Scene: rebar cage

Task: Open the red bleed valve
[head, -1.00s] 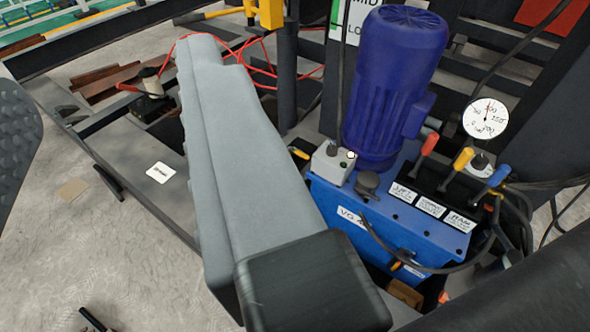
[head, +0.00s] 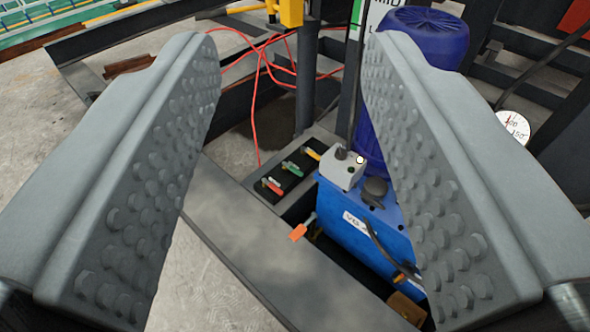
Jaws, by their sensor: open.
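A black block (head: 285,172) sits on the frame beside the blue power unit, in the middle of the view. It carries small lever handles: a red one (head: 273,186) at the near end, a green one (head: 291,168) in the middle and a yellow one (head: 312,154) at the far end. I can read no label on them; the red one fits the red bleed valve. My gripper (head: 292,60) is open and empty, its two studded grey fingers left and right of the picture. The block shows in the gap between them, apart from both fingers.
The blue power unit (head: 352,226) with its blue motor (head: 424,38) stands right of the block, partly hidden by the right finger. An orange-handled part (head: 303,228) sticks out at its left. Red cables (head: 255,105) lie behind. A dark post (head: 307,80) stands beyond the block.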

